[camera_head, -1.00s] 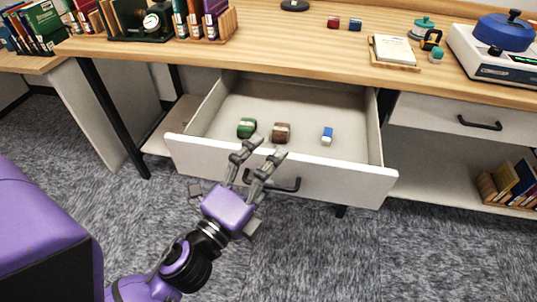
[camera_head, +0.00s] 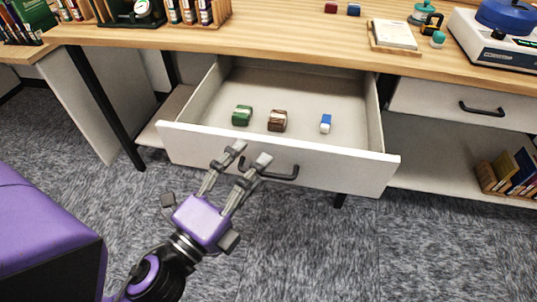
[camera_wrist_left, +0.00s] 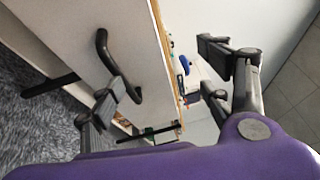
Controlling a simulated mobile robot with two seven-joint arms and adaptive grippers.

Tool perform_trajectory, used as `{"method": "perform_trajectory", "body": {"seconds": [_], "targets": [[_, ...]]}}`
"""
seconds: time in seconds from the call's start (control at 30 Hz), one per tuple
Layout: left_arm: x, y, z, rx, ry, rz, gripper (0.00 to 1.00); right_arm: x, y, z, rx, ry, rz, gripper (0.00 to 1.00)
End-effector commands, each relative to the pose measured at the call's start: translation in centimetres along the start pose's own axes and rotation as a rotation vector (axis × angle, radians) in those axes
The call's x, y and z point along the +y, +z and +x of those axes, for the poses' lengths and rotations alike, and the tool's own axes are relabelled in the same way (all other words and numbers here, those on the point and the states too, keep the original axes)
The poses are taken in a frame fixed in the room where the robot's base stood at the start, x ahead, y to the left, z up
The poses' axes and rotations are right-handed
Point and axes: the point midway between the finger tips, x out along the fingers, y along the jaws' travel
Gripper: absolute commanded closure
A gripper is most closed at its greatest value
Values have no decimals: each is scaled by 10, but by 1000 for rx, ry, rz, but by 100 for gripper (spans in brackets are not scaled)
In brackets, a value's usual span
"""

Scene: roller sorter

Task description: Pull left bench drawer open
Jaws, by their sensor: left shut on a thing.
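The left bench drawer (camera_head: 330,168) stands pulled well out from under the wooden bench, its inside visible from above. Its dark bar handle (camera_head: 280,176) is on the white front panel. My left gripper (camera_head: 249,155) is at the left end of this handle, its two fingers spread some way apart around it. In the left wrist view, the handle (camera_wrist_left: 104,46) passes beside one finger of the gripper (camera_wrist_left: 165,78); the exact contact is hard to see. My right gripper is not in view.
A green item (camera_head: 242,115), a brown item (camera_head: 277,120) and a blue-and-white block (camera_head: 325,123) lie in the drawer. A second drawer (camera_head: 440,98) to the right is closed. Books (camera_head: 515,175) stand on the lower shelf. Grey carpet (camera_head: 310,250) before the drawer is free.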

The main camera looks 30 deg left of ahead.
Motion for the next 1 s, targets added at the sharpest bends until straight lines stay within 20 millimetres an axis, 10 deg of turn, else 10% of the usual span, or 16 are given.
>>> {"method": "perform_trajectory", "body": {"seconds": [0.1,1.0], "targets": [[-5,0,-8,0,-11,1,72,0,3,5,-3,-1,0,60],[-1,0,-42,-1,-4,-6,72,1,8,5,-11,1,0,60]]}}
